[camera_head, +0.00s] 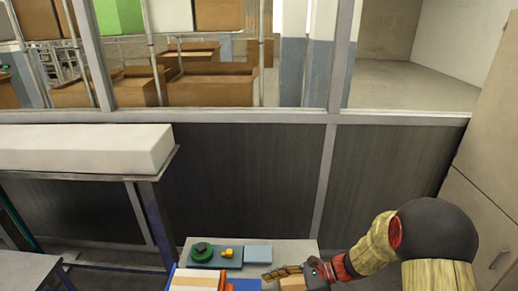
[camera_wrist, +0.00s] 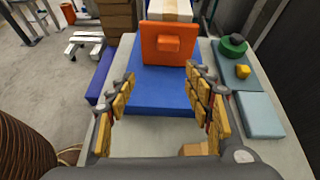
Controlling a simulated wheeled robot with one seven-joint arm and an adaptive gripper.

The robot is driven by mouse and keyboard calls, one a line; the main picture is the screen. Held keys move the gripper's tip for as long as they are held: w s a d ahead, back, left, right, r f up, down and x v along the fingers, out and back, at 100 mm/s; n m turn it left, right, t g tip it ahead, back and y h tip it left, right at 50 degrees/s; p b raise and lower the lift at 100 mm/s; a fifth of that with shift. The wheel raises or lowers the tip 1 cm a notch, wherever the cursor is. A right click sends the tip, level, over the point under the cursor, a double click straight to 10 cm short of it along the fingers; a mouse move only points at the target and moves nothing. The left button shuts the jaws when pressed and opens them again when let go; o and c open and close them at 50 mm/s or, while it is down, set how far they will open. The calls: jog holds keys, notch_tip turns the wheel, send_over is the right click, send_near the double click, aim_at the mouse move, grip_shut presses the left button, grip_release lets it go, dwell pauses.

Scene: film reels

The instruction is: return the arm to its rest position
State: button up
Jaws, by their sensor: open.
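My gripper (camera_wrist: 160,82) is open and empty, its two yellow-padded fingers spread above the grey table (camera_wrist: 140,142). In the head view my gripper (camera_head: 297,271) is small, at the bottom, over the table's front part. In the wrist view an orange block with a raised knob (camera_wrist: 166,50) stands beyond the fingers on a blue board (camera_wrist: 160,101). My arm comes in from the right in the head view, bent low over the table's right side.
A green reel (camera_wrist: 233,46) and a yellow piece (camera_wrist: 243,71) sit on a teal tray (camera_wrist: 243,85), with a light-blue plate (camera_wrist: 260,115) beside it. A small tan block (camera_wrist: 193,149) lies near the right finger. A white shelf (camera_head: 85,148) stands left; a cabinet (camera_head: 490,200) stands right.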

jog(key=s+d+r+n+g+h, duration=0.3)
jog(key=s+d+n+h, duration=0.5)
jog(key=s, duration=0.4)
jog(key=s+d+r+n+t+h, duration=0.2)
jog(key=s+d+r+n+t, duration=0.1)
jog(key=r, duration=0.7)
jog(key=s+d+r+n+t+h, duration=0.2)
jog(key=s+d+r+n+t, duration=0.1)
jog(key=r, duration=0.8)
jog(key=s+n+t, duration=0.1)
jog(key=n+t, duration=0.1)
jog(key=n, duration=0.1)
jog(key=shift+t+h, duration=0.3)
jog(key=shift+h, duration=0.1)
